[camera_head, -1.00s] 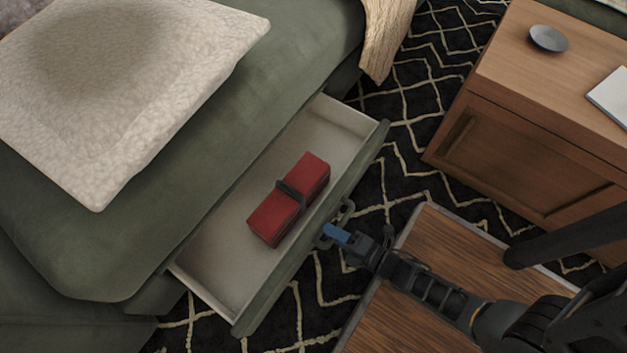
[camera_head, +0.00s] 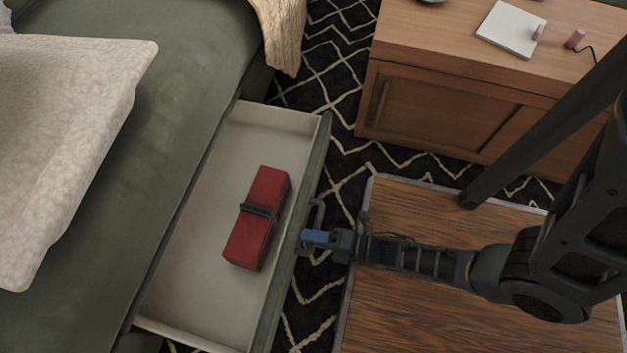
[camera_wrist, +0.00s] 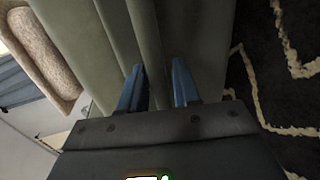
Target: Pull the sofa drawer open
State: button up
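The sofa drawer (camera_head: 185,290) is pulled well out of the green sofa's base, its pale interior showing. A red case with a dark strap (camera_head: 258,218) lies inside it. The drawer's dark loop handle (camera_head: 317,214) is on the outer face of its green front. My gripper (camera_head: 306,237) is at the lower end of this handle, its blue fingers close to the drawer front. In the wrist view, the two blue fingers (camera_wrist: 158,88) stand apart with the green front beyond them. The handle is not clear there, so contact is hard to tell.
The green sofa (camera_head: 185,120) with a cream cushion (camera_head: 75,130) is at left. A wooden cabinet (camera_head: 440,115) stands at upper right, with a white notebook (camera_head: 508,30) on top. A wood-topped table (camera_head: 420,320) lies under my arm. Patterned rug shows between drawer and cabinet.

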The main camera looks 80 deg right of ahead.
jog(key=shift+o, duration=0.6)
jog(key=p+v, duration=0.1)
jog(key=v, duration=0.6)
jog(key=shift+s, duration=0.4)
jog(key=a+r+m+p, duration=0.1)
jog(key=r+m+p, duration=0.5)
jog(key=r, duration=1.7)
jog(key=w+a+r+m+p, duration=0.1)
jog(key=r+m+p, duration=0.5)
jog(key=r+p, duration=0.8)
jog(key=a+r+m+p, duration=0.1)
jog(key=r+m+p, duration=0.5)
jog(key=r, duration=2.7)
jog(key=p, duration=0.5)
jog(key=shift+w+r+g, duration=0.15)
jog(key=shift+r+g, duration=0.25)
